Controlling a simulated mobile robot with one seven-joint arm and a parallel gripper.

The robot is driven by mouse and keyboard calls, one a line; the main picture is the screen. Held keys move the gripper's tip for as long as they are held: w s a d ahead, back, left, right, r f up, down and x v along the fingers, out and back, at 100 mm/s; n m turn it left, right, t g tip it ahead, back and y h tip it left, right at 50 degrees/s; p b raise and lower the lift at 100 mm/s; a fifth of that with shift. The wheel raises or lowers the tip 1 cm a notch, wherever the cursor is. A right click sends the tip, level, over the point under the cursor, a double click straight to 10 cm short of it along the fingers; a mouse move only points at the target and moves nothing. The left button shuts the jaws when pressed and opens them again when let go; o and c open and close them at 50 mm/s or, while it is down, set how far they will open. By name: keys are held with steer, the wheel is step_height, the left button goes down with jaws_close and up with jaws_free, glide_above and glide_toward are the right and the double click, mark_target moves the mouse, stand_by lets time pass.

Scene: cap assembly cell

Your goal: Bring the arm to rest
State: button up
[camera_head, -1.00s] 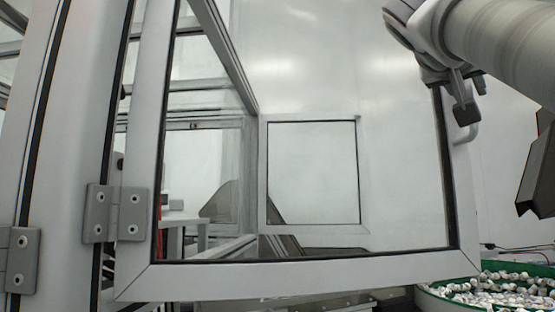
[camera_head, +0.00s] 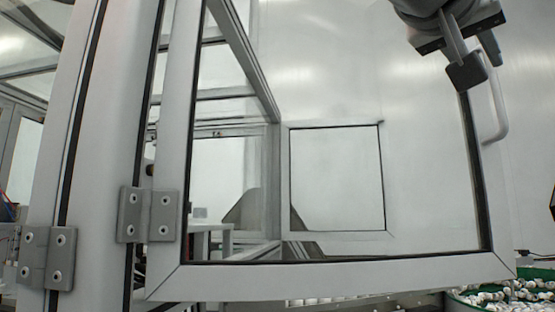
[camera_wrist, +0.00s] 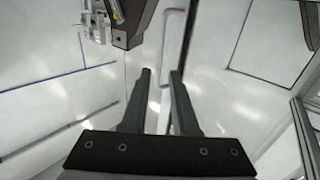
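My gripper (camera_head: 478,60) is at the upper right of the head view, in front of the top right corner of a framed clear door. The door's pale handle (camera_head: 497,95) is just below and right of the fingers in the head view. In the wrist view a pale handle-like bar (camera_wrist: 171,55) lies beyond the fingertips. The gripper looks apart from it.
The framed door (camera_head: 340,278) hangs on grey hinges (camera_head: 148,214) at the left and fills the middle. Through it show a white wall and a window frame (camera_head: 385,180). A green-rimmed bowl of small white parts (camera_head: 510,292) stands at the lower right.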

steer(key=shift+s+a+r, duration=0.3)
steer(key=shift+s+a, duration=0.05)
steer(key=shift+s, duration=0.15)
steer(key=n+y, duration=0.7)
glide_toward(442, 274)
steer(key=shift+g, duration=0.4)
steer(key=x, duration=0.4)
steer(key=shift+w+d+r, duration=0.1)
steer(key=shift+w+r, duration=0.05)
steer(key=shift+w, duration=0.3)
steer(key=s+a+f+n+g+y, duration=0.1)
steer(key=s+a+f+g+y, duration=0.15)
steer(key=f, duration=0.95)
steer(key=s+a+f+n+g+y, duration=0.1)
steer(key=s+a+f+y, duration=0.15)
steer(key=f, duration=0.85)
steer(key=s+a+f+n+g+y, duration=0.1)
steer(key=s+a+f+g+y, duration=0.15)
steer(key=f, duration=0.95)
step_height(442, 274, up, 24)
steer(key=t+p, duration=0.1)
steer(key=p, duration=2.2)
steer(key=shift+s+d+h, duration=0.3)
steer(key=shift+d+h, duration=0.1)
steer(key=shift+h, duration=0.05)
steer(key=shift+f, duration=0.1)
